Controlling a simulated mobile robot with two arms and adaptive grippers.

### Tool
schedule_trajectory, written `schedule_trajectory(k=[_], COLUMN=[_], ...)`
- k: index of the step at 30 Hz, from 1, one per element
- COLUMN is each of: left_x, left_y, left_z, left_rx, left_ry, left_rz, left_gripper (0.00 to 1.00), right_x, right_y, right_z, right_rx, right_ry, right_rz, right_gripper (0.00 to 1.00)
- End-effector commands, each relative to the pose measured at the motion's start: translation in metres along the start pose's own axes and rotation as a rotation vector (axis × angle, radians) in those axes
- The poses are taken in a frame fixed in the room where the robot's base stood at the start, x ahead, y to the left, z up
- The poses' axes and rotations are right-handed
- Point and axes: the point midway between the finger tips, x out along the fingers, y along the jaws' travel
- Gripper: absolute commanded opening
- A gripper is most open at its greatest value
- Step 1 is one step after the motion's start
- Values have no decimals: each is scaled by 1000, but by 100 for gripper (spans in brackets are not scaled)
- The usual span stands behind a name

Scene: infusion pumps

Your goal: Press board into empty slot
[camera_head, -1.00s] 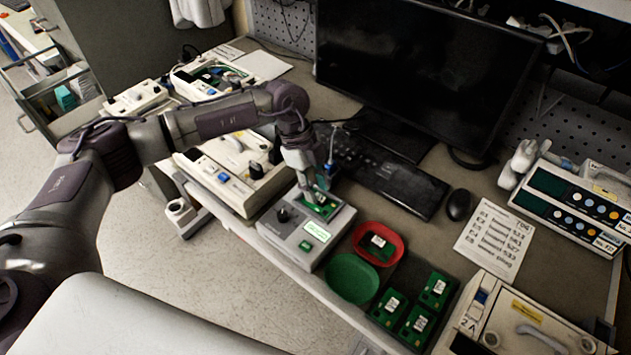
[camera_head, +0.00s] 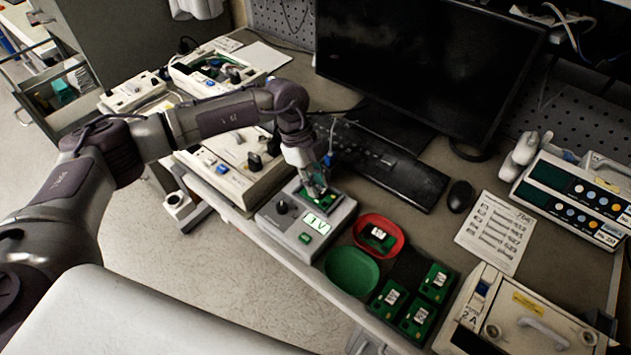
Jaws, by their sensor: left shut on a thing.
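A green board (camera_head: 329,198) sits at the top of the grey tester (camera_head: 284,232), in its socket area. My left gripper (camera_head: 322,188) is right over it, pointing down and shut on the board. The fingers hide part of the board and its seat, so I cannot tell how deep it sits. The tester has a dark knob and a lit green display with large characters. An open pump (camera_head: 213,72) at the back left shows green and wiring inside; its slots are too small to make out. My right gripper is not in view.
A red bowl (camera_head: 398,246) holds one board, and an empty green bowl (camera_head: 351,286) stands in front. Several boards lie on a dark tray (camera_head: 411,268). A monitor (camera_head: 425,65), keyboard (camera_head: 395,172), mouse (camera_head: 459,200) and printed sheet (camera_head: 496,232) fill the back and right.

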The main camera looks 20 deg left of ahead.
Motion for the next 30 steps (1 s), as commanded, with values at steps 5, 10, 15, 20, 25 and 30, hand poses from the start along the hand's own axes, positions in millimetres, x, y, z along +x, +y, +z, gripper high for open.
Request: schedule_trajectory(k=[5,10,15,20,25,30], left_x=[-14,-25,-36,-46,-46,-46], left_y=[0,0,0,0,0,0], left_z=[-5,-9,-13,-17,-17,-17], left_rx=[1,1,1,1,0,0], left_ry=[0,0,0,0,0,0], left_rz=[-2,-1,-1,-1,-1,-1], left_gripper=[0,0,0,0,0,0], right_x=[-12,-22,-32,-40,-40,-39], right_y=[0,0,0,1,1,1], right_z=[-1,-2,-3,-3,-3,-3], right_rx=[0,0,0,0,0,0], right_ry=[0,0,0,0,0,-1], right_rz=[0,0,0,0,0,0], right_gripper=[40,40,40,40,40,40])
